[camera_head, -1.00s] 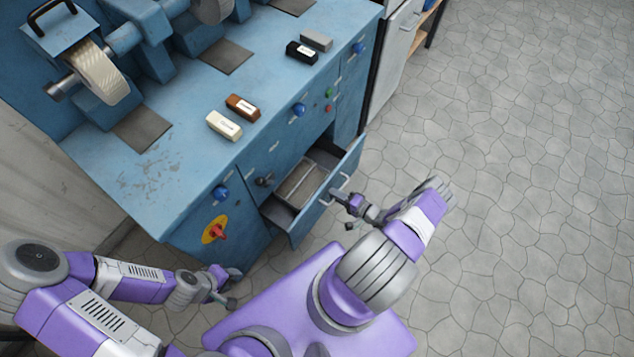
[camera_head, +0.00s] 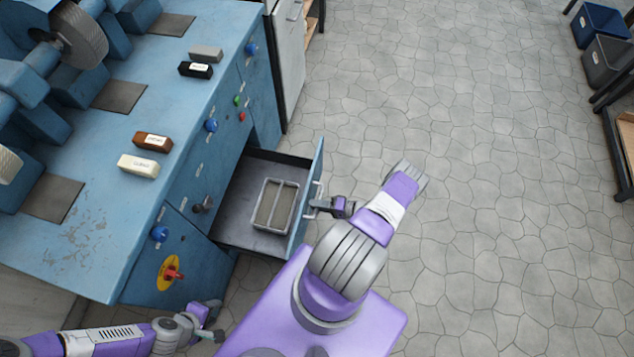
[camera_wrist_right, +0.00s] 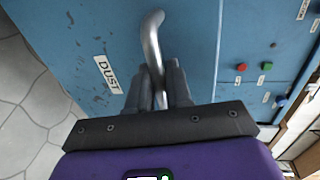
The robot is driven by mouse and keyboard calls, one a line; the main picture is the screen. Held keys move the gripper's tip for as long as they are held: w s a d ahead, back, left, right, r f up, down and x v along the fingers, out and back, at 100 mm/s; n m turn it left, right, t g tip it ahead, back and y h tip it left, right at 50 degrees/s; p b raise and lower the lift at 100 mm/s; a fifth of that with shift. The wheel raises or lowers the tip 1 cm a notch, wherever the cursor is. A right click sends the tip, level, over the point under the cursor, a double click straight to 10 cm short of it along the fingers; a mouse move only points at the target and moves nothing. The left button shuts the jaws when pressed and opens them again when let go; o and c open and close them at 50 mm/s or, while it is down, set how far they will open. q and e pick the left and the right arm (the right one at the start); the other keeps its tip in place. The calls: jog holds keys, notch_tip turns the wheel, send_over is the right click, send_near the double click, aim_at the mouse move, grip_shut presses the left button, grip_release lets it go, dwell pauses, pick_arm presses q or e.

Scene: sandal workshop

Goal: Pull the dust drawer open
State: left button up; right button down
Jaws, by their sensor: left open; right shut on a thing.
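The dust drawer (camera_head: 232,213) stands well open from the blue bench, with a metal-framed tray (camera_head: 273,205) lying inside. Its blue front shows a "DUST" label and a curved metal handle (camera_wrist_right: 152,42) in the right wrist view. My right gripper (camera_head: 322,204) is shut on the handle; in the right wrist view its fingers (camera_wrist_right: 160,85) stand on both sides of the bar. My left gripper (camera_head: 214,322) is open and empty, low beside the bench front, below the red knob.
The blue bench (camera_head: 105,215) carries a white block (camera_head: 138,166), a brown block (camera_head: 152,141), a black block (camera_head: 195,70) and a grey block (camera_head: 206,54). A red knob (camera_head: 174,275) sticks out of its front. Stone floor (camera_head: 480,200) is clear to the right.

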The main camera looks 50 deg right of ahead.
jog(key=c, duration=1.2)
grip_release()
jog(key=v, duration=0.7)
jog(key=shift+s+d+p, duration=0.15)
jog(key=shift+s+p, duration=0.15)
jog(key=shift+p, duration=0.15)
